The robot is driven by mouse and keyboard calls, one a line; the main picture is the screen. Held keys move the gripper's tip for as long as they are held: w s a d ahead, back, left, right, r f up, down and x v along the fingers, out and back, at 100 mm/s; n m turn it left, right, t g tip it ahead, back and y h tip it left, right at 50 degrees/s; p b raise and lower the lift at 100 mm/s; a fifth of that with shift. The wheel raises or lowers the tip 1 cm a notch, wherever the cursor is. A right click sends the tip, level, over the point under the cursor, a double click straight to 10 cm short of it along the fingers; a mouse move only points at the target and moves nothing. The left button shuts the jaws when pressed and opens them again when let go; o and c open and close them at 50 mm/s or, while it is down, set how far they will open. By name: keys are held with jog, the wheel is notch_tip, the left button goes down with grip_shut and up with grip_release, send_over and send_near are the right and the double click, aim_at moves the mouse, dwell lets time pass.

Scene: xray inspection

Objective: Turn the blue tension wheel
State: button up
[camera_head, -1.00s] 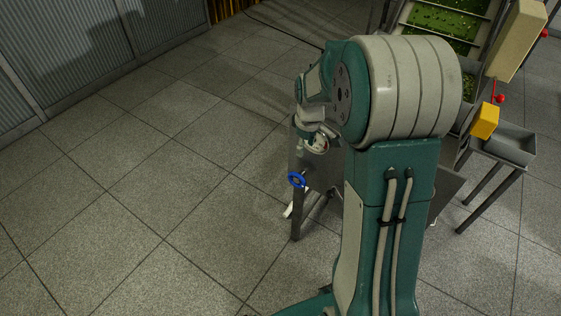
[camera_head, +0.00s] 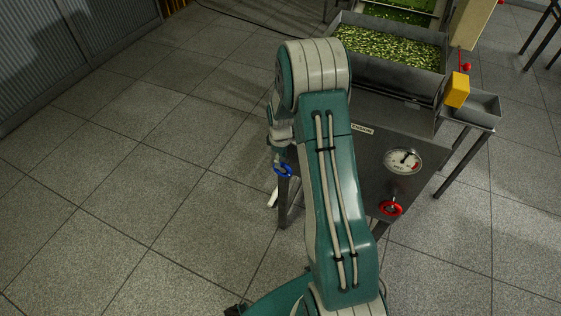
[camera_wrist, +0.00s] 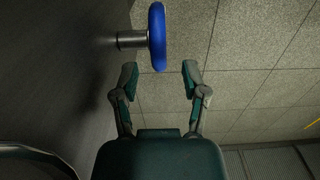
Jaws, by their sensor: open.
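The blue tension wheel (camera_head: 283,169) shows in the head view at the left edge of the machine, just left of my arm. In the wrist view the blue wheel (camera_wrist: 157,37) is seen nearly edge-on, on a short metal shaft coming from the grey panel on the left. My gripper (camera_wrist: 160,75) is open and empty, its two fingers apart. The wheel lies beyond the fingertips, in line with the gap between them, and no contact shows. In the head view the gripper is small and partly hidden by my arm, close to the wheel.
The machine's grey front panel (camera_head: 365,150) carries a round dial (camera_head: 403,161) and a red wheel (camera_head: 390,208). A trough of green pieces (camera_head: 390,48) tops it. A yellow box (camera_head: 457,90) and a side tray (camera_head: 480,108) are at right. Open tiled floor (camera_head: 130,190) lies left.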

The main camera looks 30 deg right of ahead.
jog(key=shift+d+f, duration=0.15)
jog(key=shift+f, duration=0.85)
grip_shut()
jog(key=shift+w, duration=0.1)
jog(key=shift+w+a+f+g+h, duration=0.1)
jog(key=shift+w+a+g+h, duration=0.15)
jog(key=shift+g+h, duration=0.25)
jog(key=shift+w+a+f+g+h, duration=0.1)
jog(key=shift+w+a+g+h, duration=0.1)
jog(key=shift+g+h, duration=0.3)
jog(key=g, duration=0.1)
jog(key=g+h, duration=0.2)
jog(key=shift+w+a+f, duration=0.35)
jog(key=shift+w+f, duration=0.05)
jog(key=shift+w+a+f+g+h, duration=0.15)
jog(key=shift+f+g+h, duration=0.15)
jog(key=shift+g+h, duration=0.55)
jog(key=shift+w+a+f+g+h, duration=0.15)
jog(key=shift+f+g+h, duration=0.3)
jog(key=shift+g, duration=0.55)
jog(key=shift+w+a+f+g+h, duration=0.1)
jog(key=shift+w+f+g+h, duration=0.1)
jog(key=shift+g+h, duration=0.7)
